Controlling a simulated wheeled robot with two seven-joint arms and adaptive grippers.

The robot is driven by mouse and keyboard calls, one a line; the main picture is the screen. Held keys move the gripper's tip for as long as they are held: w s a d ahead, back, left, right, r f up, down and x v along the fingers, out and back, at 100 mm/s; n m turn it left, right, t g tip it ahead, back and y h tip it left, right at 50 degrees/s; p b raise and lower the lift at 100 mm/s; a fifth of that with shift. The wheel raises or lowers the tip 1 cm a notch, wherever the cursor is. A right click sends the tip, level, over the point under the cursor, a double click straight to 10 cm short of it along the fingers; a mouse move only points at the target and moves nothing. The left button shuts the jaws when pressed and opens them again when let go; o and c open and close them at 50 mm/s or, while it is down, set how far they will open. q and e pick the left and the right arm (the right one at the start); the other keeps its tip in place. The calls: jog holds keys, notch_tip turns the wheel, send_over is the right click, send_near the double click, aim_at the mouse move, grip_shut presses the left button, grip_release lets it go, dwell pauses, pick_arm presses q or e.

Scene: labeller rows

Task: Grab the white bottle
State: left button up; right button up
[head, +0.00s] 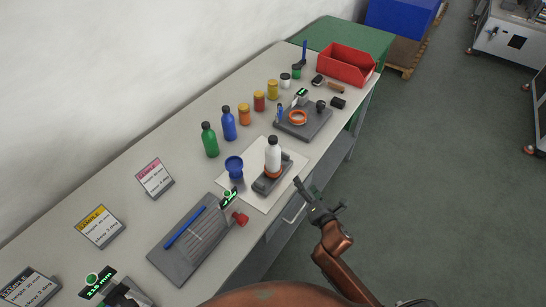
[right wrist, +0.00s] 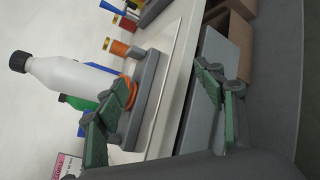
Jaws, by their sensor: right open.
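The white bottle (head: 273,154) with a dark cap stands upright on a small grey stand (head: 271,179), with an orange ring at its base, on a white sheet on the bench. My right gripper (head: 310,192) is open and empty, in front of the bench's edge, to the right of the bottle and apart from it. In the right wrist view the bottle (right wrist: 72,77) shows beyond the left finger of the gripper (right wrist: 160,105), which overlaps the stand in the picture. My left gripper does not show in the head view.
A blue cup (head: 234,166) stands left of the bottle. Green (head: 209,140) and blue (head: 228,123) bottles and several small jars stand in a row behind. A grey board (head: 190,240) lies nearer, and a grey tray (head: 303,122) with an orange roll lies beyond. A red bin (head: 346,65) is at the far end.

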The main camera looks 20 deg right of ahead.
aim_at(277, 162)
jog(key=w+a+r+n+y, duration=0.1)
jog(key=a+r+n, duration=0.1)
jog(key=n, duration=0.2)
jog(key=w+a+r+n+t+y, duration=0.1)
jog(key=a+r+n+y, duration=0.1)
jog(key=a+r+n, duration=0.1)
jog(key=w+a+r+n+t+y, duration=0.1)
jog(key=w+a+r+n, duration=0.1)
jog(key=n, duration=0.3)
jog(key=shift+a+r+y, duration=0.3)
jog(key=shift+a+r, duration=0.15)
jog(key=shift+a, duration=0.05)
jog(key=x, duration=0.7)
jog(key=shift+w+a+r, duration=0.1)
jog(key=shift+w+r, duration=0.05)
jog(key=shift+w, duration=0.15)
pick_arm(q)
jog(key=shift+s, duration=0.55)
pick_arm(e)
jog(key=shift+c, duration=0.7)
jog(key=c, duration=1)
jog(key=shift+r, duration=0.15)
